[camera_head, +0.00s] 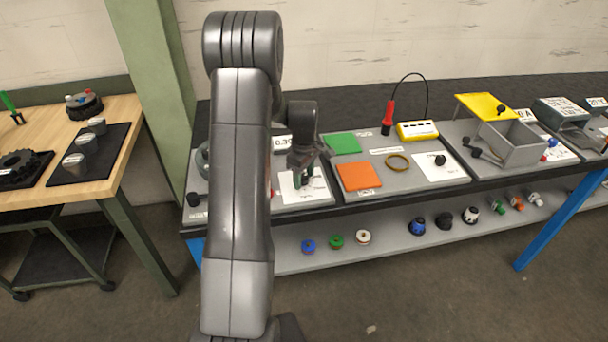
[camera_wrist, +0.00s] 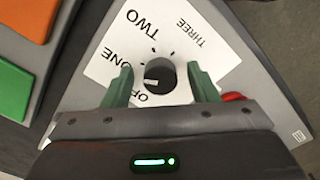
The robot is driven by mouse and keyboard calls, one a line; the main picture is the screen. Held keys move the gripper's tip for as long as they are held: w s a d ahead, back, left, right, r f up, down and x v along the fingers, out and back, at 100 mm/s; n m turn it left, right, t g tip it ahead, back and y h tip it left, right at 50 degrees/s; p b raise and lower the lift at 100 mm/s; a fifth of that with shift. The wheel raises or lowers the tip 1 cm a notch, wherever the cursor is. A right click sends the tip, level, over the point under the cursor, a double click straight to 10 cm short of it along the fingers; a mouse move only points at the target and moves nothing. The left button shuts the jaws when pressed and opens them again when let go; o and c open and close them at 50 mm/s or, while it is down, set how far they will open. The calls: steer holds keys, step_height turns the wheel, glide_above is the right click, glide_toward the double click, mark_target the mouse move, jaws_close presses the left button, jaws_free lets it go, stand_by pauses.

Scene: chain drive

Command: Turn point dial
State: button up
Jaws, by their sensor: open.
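The point dial (camera_wrist: 159,76) is a dark round knob on a white card with the words OFF, ONE, TWO and THREE around it. Its pale pointer mark lies at the side of the knob toward OFF. My gripper (camera_wrist: 161,83) is open, with one green finger on each side of the dial and gaps showing between them and the knob. Contact with the dial cannot be told.
A red part (camera_wrist: 232,97) sits close beside the right finger. Green (camera_head: 342,143) and orange (camera_head: 358,176) squares lie on the panel to the right, with a yellow box (camera_head: 417,130) behind. Several small knobs stand on the lower shelf (camera_head: 400,244).

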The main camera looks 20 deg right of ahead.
steer(key=c, duration=1)
steer(key=shift+o, duration=0.2)
steer(key=shift+m+b, duration=0.3)
steer(key=m+b, duration=0.2)
steer(key=m, duration=0.2)
steer(key=shift+a+m, duration=0.1)
steer(key=shift+m, duration=0.2)
steer(key=m+b, duration=0.1)
steer(key=m, duration=0.5)
steer(key=shift+b, duration=0.35)
steer(key=shift+r+m, duration=0.1)
steer(key=shift+m, duration=0.3)
steer(key=o, duration=1)
steer(key=shift+c, duration=0.2)
